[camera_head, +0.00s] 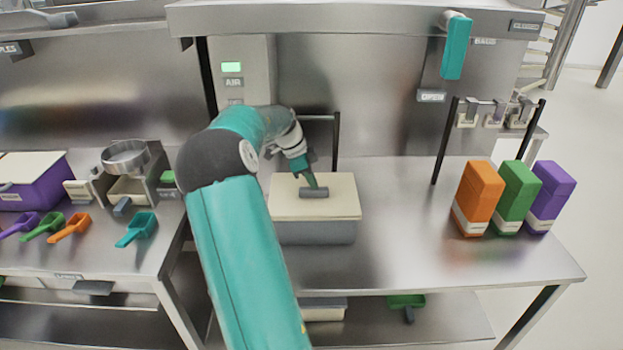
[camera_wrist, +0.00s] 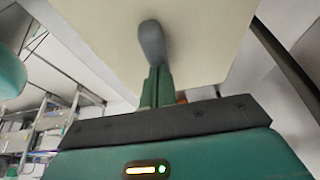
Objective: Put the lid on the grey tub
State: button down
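The grey tub (camera_head: 315,232) stands on the steel bench in the head view. The cream lid (camera_head: 342,205) covers its top, roughly lined up with it. I cannot tell whether a thin gap is left between lid and rim. The lid has a grey bar handle (camera_head: 313,193). My gripper (camera_head: 312,184) comes down from above, with its fingers at the middle of the handle. In the wrist view the green fingers (camera_wrist: 155,88) are close together and appear shut on the handle (camera_wrist: 152,42), with the cream lid (camera_wrist: 205,45) filling the upper part.
Orange (camera_head: 478,198), green (camera_head: 516,197) and purple (camera_head: 551,196) cartons stand at the bench's right. A purple tub (camera_head: 38,188) and several coloured scoops lie on the left bench. A dark frame post (camera_head: 336,142) stands behind the lid. The bench between tub and cartons is clear.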

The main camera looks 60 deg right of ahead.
dwell(0.3)
notch_tip(320, 180, up, 7)
dwell(1.1)
dwell(0.5)
jog(key=w+a+r+n+t, duration=0.25)
jog(key=a+n, duration=0.25)
jog(key=a, duration=0.5)
jog(key=w+a+r+n+t+y, duration=0.15)
jog(key=w+a+n, duration=0.3)
jog(key=a, duration=0.65)
jog(key=w+a+r+n+t+h, duration=0.1)
jog(key=w+a+r+n+t, duration=0.15)
jog(key=a+n, duration=0.55)
jog(key=s+a+n+t, duration=0.1)
jog(key=s+a+n, duration=0.2)
jog(key=a, duration=0.6)
jog(key=s+a+f+n+t+y, duration=0.1)
jog(key=s+a+n, duration=0.2)
jog(key=a, duration=0.6)
jog(key=s+a+n+t, duration=0.1)
jog(key=s+a+n, duration=0.3)
jog(key=a+n, duration=0.3)
jog(key=shift+a+f, duration=0.3)
jog(key=shift+a, duration=0.6)
